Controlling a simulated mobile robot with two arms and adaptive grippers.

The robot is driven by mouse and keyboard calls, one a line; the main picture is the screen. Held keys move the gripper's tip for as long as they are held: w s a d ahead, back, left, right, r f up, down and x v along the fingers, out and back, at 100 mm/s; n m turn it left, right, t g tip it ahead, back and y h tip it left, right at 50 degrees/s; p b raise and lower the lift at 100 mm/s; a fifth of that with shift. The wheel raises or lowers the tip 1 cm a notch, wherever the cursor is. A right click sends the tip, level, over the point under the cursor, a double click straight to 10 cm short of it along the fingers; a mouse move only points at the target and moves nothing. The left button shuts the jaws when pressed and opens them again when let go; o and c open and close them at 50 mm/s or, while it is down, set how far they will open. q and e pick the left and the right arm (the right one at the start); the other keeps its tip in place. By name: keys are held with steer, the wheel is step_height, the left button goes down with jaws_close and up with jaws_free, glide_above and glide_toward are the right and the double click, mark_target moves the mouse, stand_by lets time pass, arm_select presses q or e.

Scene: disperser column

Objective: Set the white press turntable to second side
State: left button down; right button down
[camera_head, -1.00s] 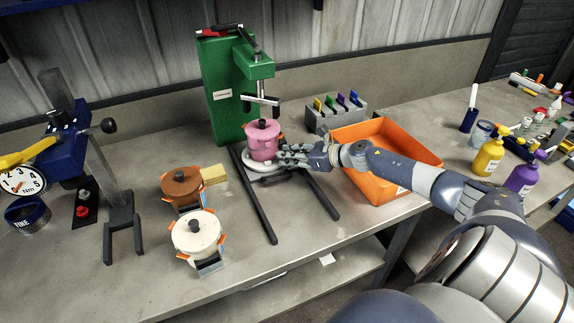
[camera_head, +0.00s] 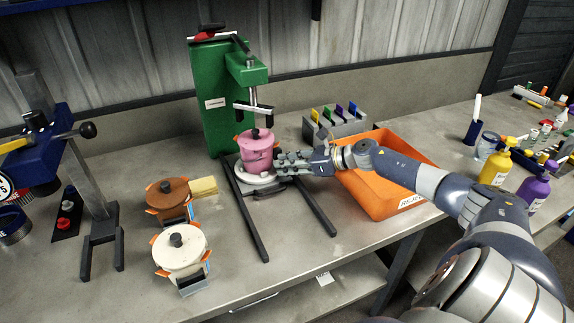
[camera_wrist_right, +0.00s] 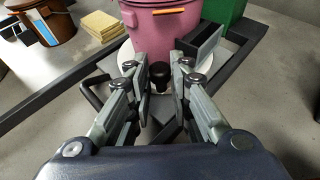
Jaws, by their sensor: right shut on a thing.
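The white press turntable (camera_head: 262,181) is a round disc at the base of the green press (camera_head: 215,95). A pink pot (camera_head: 257,155) with a dark lid knob stands on it, under the press's ram. In the right wrist view the turntable's white edge (camera_wrist_right: 126,54) shows below the pink pot (camera_wrist_right: 165,30). A black knob (camera_wrist_right: 160,78) on the turntable's near side sits between the fingers. My right gripper (camera_head: 286,163) reaches in from the right and is shut on this knob, just below the pot. My left gripper is not in view.
An orange reject bin (camera_head: 385,195) stands right of the press. Two dark press legs (camera_head: 247,215) run forward along the bench. A brown-lidded pot (camera_head: 170,192), a cream-lidded pot (camera_head: 178,250) and a yellow sponge (camera_head: 203,187) sit to the left. A rack with coloured tabs (camera_head: 335,125) stands behind.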

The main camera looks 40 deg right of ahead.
steer(key=shift+d, duration=0.1)
steer(key=c, duration=1.7)
jaws_free()
steer(key=shift+w, duration=0.1)
steer(key=shift+v, duration=6.05)
